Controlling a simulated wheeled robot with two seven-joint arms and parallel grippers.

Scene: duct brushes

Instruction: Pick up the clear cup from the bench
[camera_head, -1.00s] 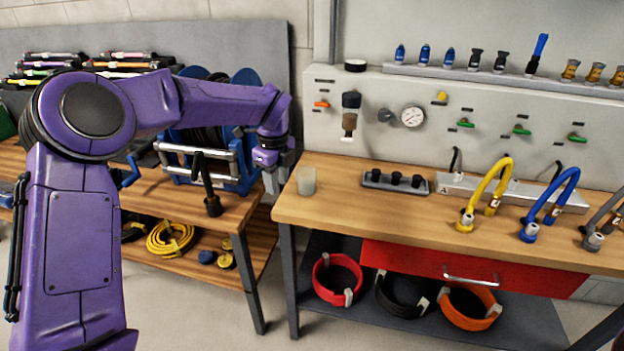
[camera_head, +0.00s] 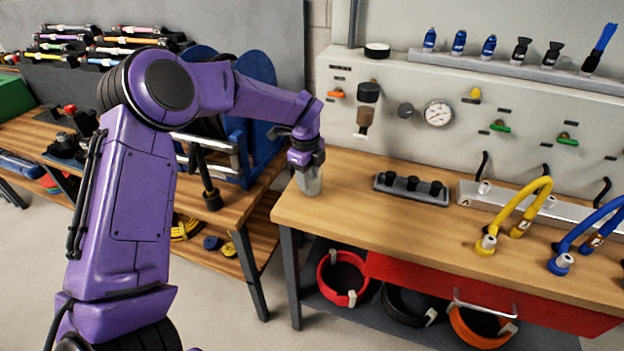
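The clear cup (camera_head: 310,187) stands upright near the left end of the wooden bench top (camera_head: 350,212). It looks pale and see-through, and its upper part is hidden by my gripper. My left gripper (camera_head: 307,172) points down right at the cup, with its fingers at or around the cup's upper part. The fingers blend with the cup, so I cannot tell whether they are closed on it. My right gripper is out of view.
A dark tray with black knobs (camera_head: 411,188) lies right of the cup, then yellow (camera_head: 515,215) and blue hoses. A panel with a gauge (camera_head: 438,113) rises behind. A second wooden bench (camera_head: 225,200) stands left, across a gap. Bench top in front of the tray is clear.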

